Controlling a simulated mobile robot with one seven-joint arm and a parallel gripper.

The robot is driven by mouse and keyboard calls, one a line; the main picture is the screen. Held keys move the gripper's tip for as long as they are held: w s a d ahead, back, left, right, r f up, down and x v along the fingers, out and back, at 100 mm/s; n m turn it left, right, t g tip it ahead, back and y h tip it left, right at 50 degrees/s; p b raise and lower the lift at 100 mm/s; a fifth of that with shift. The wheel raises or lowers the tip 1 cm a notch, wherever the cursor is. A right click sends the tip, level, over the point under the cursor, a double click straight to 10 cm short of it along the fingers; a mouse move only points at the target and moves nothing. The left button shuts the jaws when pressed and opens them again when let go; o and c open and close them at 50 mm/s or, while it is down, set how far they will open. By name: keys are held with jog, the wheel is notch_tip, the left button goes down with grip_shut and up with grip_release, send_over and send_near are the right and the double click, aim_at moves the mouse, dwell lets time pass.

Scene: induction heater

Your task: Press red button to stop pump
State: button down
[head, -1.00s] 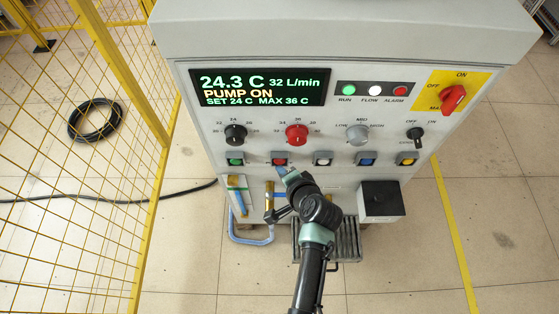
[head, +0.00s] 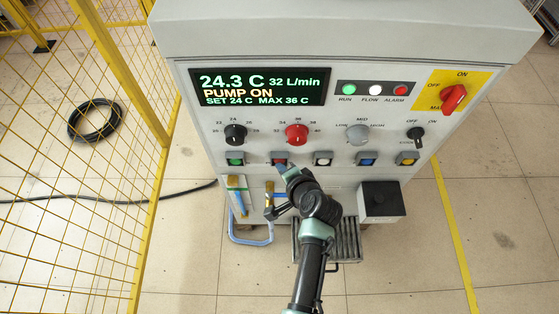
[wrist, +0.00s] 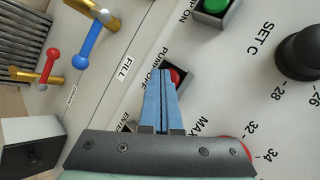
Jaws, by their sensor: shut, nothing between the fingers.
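The red button (head: 279,158) sits in a square dark housing, second from left in the button row on the front panel. In the wrist view the red button (wrist: 175,77) is partly hidden behind my fingertips, next to a partly covered "PUMP OFF" label. My gripper (wrist: 163,72) has its blue fingers shut together and empty, with the tips over the button's edge. In the head view my gripper (head: 280,168) is just below the button; I cannot tell whether it touches. The display (head: 258,87) reads "PUMP ON", 24.3 C and 32 L/min.
The green button (head: 235,158) is left of the red one, the white button (head: 322,158) right. The black knob (head: 235,134) and red knob (head: 296,134) stick out above. Below are valve handles (wrist: 89,46) and a black-topped box (head: 381,200). A yellow fence (head: 120,70) stands left.

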jog(key=shift+w, duration=0.2)
jog(key=shift+s, duration=0.2)
jog(key=shift+s+p, duration=0.5)
jog(key=shift+s, duration=0.2)
jog(key=shift+s+p, duration=1.15)
jog(key=shift+s, duration=1.35)
jog(key=s+p, duration=0.2)
jog(key=s, duration=0.9)
